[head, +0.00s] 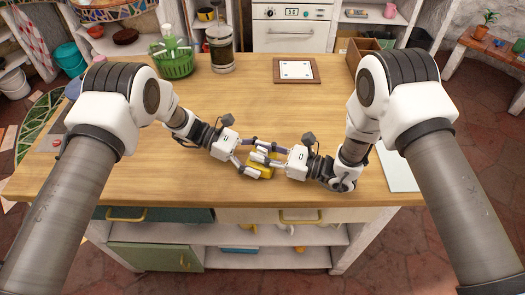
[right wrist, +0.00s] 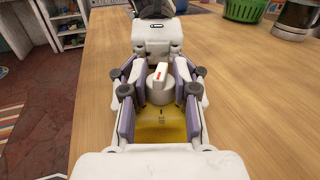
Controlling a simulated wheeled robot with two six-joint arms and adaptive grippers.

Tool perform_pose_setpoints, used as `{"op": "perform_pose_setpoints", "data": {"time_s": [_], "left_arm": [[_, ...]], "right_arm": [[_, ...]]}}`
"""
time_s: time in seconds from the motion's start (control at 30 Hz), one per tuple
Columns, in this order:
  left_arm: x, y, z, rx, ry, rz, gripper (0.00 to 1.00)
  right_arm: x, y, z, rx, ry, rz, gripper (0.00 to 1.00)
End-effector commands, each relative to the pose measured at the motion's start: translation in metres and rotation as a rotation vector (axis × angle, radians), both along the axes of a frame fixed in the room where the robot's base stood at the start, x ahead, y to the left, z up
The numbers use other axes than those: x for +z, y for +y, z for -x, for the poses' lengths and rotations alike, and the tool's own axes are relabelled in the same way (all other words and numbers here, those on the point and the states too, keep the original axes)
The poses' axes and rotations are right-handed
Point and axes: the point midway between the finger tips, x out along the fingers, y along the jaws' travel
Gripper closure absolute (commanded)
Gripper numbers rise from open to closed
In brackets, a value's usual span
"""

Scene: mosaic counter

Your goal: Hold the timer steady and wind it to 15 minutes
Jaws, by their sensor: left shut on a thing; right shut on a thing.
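The timer has a yellow body (head: 266,173), lying on the wooden counter near its front middle. It also shows in the right wrist view (right wrist: 163,128), with a white round knob (right wrist: 160,92) bearing a red pointer mark. Dark marks on the body's top are too small to read surely. In the head view the fingers hide most of the knob.
A green basket (head: 176,65) and a glass coffee press (head: 220,50) stand at the back left of the counter (head: 330,115). A framed white panel (head: 297,70) lies at the back. A white sheet (head: 398,168) lies at the right. The counter around the timer is clear.

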Motion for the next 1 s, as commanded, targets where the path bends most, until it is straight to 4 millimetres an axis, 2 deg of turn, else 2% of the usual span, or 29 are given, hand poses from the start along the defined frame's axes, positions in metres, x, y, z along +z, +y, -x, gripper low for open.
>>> {"op": "perform_pose_setpoints", "data": {"time_s": [0.43, 0.83, 0.87, 0.9, 0.93, 1.0], "left_arm": [[0.0002, -0.0006, 0.0007, -0.002, 0.001, 0.002, 0.38], [0.0, -0.0004, 0.0006, -0.002, 0.002, 0.001, 0.39], [-0.0001, -0.0003, 0.0006, -0.002, 0.002, 0.001, 0.39], [0.0, -0.0002, 0.0006, -0.002, 0.002, 0.001, 0.39], [0.0, -0.0002, 0.0006, -0.002, 0.002, 0.001, 0.39], [0.0, -0.0002, 0.0006, -0.002, 0.002, 0.001, 0.39]], "right_arm": [[-0.0001, 0.0028, 0.0015, -0.394, 0.002, 0.009, 1.0], [0.0007, 0.0006, 0.0003, -0.446, -0.001, 0.007, 1.0], [0.0007, 0.0006, 0.0002, -0.446, -0.001, 0.007, 0.65], [0.0007, 0.0006, 0.0002, -0.446, -0.001, 0.007, 0.51], [0.0007, 0.0006, 0.0002, -0.446, -0.001, 0.007, 0.45], [0.0006, 0.0006, 0.0003, -0.446, -0.001, 0.007, 0.45]]}}
